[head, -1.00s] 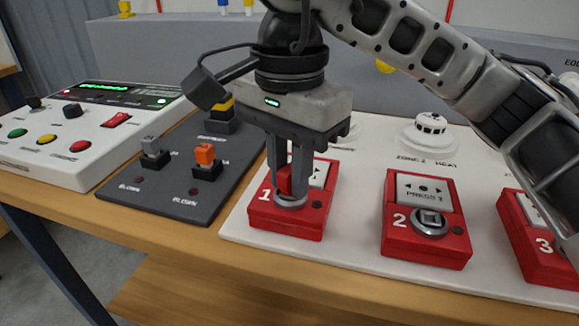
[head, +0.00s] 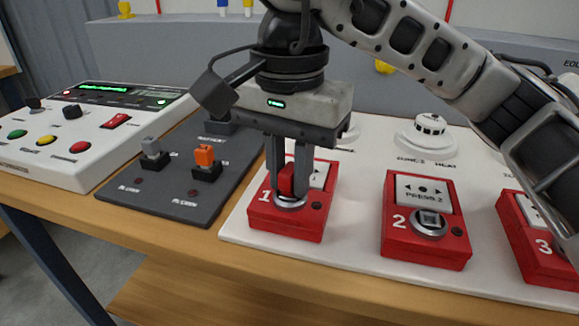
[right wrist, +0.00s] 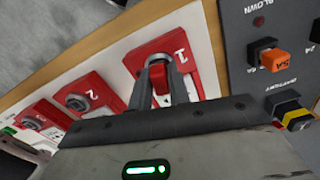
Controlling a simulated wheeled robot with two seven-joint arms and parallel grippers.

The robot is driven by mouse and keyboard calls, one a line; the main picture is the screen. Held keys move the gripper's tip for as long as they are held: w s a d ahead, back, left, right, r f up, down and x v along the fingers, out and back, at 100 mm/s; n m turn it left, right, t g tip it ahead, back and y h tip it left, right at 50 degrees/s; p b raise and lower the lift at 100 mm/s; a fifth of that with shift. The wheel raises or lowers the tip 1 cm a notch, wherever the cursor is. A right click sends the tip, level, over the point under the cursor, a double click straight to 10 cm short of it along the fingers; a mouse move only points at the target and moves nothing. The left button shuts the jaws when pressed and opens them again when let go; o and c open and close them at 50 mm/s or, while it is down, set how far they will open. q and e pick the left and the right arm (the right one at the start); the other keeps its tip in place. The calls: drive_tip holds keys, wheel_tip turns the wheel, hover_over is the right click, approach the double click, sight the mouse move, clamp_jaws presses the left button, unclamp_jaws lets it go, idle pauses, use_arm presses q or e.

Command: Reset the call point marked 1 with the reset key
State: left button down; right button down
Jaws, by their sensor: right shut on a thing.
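The call point marked 1 (head: 262,222) is a red box at the left end of the white board, with a round silver key socket on its front. My right gripper (head: 289,190) stands upright over it, shut on the red reset key (head: 287,180). The key's lower end is at the socket; how deep it sits is hidden. The right wrist view shows the key (right wrist: 160,80) between the fingers in front of call point 1 (right wrist: 186,58). My left gripper is not in view.
Call points 2 (head: 398,248) and 3 (head: 530,265) stand to the right. A dark panel (head: 150,198) with an orange fuse (head: 204,154) and a grey one lies left, beside a white control panel (head: 85,160). A white detector (head: 428,135) is behind.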

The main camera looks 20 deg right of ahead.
drive_tip(key=shift+r+p, duration=2)
drive_tip(key=shift+r, duration=0.5)
